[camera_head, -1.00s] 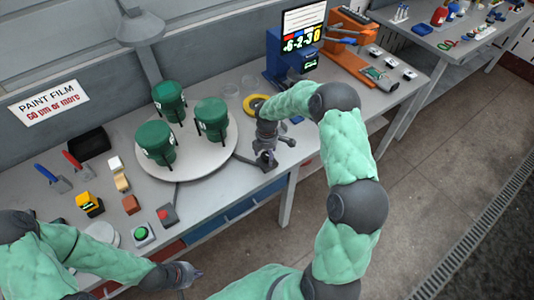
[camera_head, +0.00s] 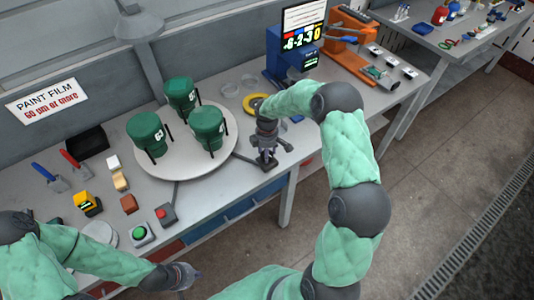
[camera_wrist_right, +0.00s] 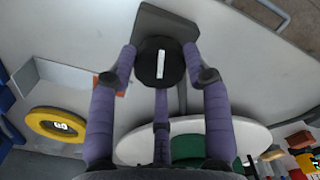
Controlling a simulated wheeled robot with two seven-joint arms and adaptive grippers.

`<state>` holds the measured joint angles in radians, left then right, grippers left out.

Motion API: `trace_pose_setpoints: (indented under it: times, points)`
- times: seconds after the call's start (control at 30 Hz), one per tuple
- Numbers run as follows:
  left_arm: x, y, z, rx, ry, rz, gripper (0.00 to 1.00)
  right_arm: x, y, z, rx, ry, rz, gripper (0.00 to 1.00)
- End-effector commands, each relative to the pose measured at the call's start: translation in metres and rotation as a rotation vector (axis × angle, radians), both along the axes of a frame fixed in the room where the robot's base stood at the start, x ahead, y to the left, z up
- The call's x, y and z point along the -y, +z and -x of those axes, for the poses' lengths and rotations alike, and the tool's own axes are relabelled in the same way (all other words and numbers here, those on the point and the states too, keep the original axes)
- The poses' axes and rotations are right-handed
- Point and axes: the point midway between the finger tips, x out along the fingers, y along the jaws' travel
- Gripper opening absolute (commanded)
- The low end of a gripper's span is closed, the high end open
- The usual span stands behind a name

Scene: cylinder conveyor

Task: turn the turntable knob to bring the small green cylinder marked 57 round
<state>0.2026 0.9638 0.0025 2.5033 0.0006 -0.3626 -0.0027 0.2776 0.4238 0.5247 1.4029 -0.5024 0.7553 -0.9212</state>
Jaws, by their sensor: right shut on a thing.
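The white round turntable (camera_head: 186,172) carries three green cylinders: one at the back (camera_head: 180,97), one at the right (camera_head: 208,127) and one at the left front (camera_head: 147,133). Their labels are too small to read for sure, so I cannot tell which is 57. In the right wrist view, the black round knob (camera_wrist_right: 160,66) with a white mark sits between the fingers of my right gripper (camera_wrist_right: 163,63), shut on it. In the head view this gripper (camera_head: 265,160) is right of the turntable. My left gripper (camera_head: 186,277) is low at the table's front; its jaws are unclear.
A yellow ring (camera_head: 256,104) lies behind my right gripper. A blue display stand (camera_head: 291,62) and an orange device (camera_head: 346,40) stand at the back right.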

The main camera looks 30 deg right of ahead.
Motion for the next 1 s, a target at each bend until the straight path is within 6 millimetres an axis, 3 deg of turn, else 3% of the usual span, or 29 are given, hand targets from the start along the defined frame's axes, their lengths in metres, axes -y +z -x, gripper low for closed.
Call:
trace_pose_setpoints:
  times: [1.0]
  points:
    - [0.0000,-0.0038,0.0000,0.000,0.000,0.000,0.00,-0.0006,-0.0012,0.0007,-0.002,-0.102,-0.001,0.16]
